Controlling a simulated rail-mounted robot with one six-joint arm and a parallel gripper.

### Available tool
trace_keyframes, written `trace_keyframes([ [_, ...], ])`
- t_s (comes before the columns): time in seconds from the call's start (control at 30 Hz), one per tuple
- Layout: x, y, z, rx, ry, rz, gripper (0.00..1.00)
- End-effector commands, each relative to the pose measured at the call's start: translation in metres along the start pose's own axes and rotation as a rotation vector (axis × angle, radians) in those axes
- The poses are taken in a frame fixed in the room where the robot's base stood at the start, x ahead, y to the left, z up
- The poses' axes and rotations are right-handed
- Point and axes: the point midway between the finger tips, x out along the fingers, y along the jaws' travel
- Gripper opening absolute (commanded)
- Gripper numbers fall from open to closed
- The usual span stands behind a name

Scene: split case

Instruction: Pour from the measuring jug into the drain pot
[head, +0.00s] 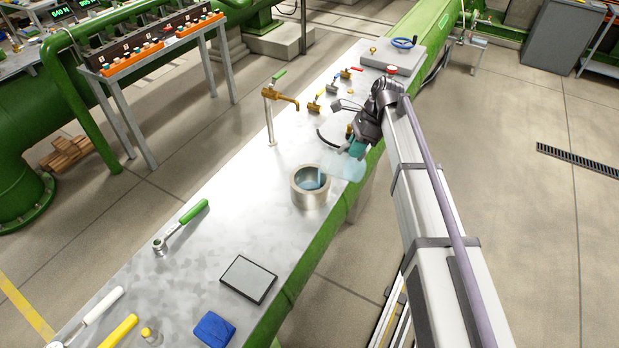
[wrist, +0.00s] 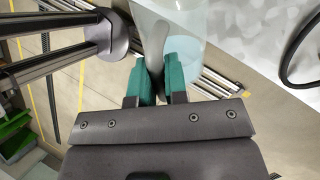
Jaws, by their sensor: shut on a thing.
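The measuring jug (head: 343,166) is clear and pale blue, tilted far over with its mouth toward the drain pot. The drain pot (head: 298,197) is a round metal pot upright on the bench, and bluish liquid shows inside it. A thin pale blue stream runs down into the pot at its right side. My gripper (head: 357,149) is above and right of the pot, shut on the jug. In the wrist view my gripper (wrist: 161,80) has its teal pads on either side of the jug's handle, and the clear jug (wrist: 190,28) extends beyond them.
The metal bench (head: 240,215) has a brass tap (head: 283,97) behind the pot. A black-framed panel (head: 248,279), a blue cloth (head: 214,329) and a green-handled ratchet (head: 182,226) lie nearer. Several small valves and a grey plate (head: 391,57) are at the far end.

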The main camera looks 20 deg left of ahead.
Motion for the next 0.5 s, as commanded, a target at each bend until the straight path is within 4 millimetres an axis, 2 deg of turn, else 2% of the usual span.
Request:
trace_keyframes([
  [0.5, 0.0012, -0.0010, 0.0030, 0.011, 0.045, -0.001, 0.00],
])
